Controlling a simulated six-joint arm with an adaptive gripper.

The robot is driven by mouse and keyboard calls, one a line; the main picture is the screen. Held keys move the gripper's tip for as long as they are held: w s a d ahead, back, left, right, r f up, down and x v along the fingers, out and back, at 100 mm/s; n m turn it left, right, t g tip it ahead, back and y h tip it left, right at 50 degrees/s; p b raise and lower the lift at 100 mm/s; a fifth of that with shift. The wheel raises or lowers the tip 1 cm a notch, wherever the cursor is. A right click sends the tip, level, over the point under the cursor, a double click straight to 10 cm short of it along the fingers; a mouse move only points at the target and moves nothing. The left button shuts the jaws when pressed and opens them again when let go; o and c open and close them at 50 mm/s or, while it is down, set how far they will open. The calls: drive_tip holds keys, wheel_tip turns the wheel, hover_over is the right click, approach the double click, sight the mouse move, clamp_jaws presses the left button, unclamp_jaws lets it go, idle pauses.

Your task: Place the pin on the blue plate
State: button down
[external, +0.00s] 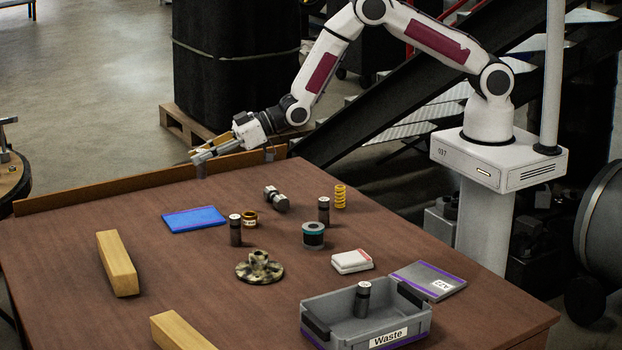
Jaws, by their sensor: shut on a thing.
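My gripper (203,155) is at the table's far left edge, above and behind the blue plate (195,219). It is shut on a small grey cylinder (201,171), which looks like the pin and hangs below the fingertips, upright and apart from the plate. The fingers hide its upper part. The blue plate lies flat on the far left of the table, and nothing rests on it.
Dark cylinders (235,230) (323,211), a brass ring (250,218), a metal part (276,198), a yellow spring (340,197) and a teal-banded spool (313,235) stand mid-table. A flanged part (259,267), wooden blocks (117,263) and a Waste bin (393,335) are nearer.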

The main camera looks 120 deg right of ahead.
drive_tip(key=shift+w+a+r, duration=0.15)
drive_tip(key=shift+w, duration=0.25)
drive_tip(key=shift+f, duration=0.25)
hover_over(203, 215)
drive_tip(key=shift+f, duration=3.05)
drive_tip(key=shift+f, duration=0.1)
drive_tip(key=shift+f, duration=1.75)
drive_tip(key=shift+f, duration=0.1)
drive_tip(key=c, duration=1.9)
unclamp_jaws()
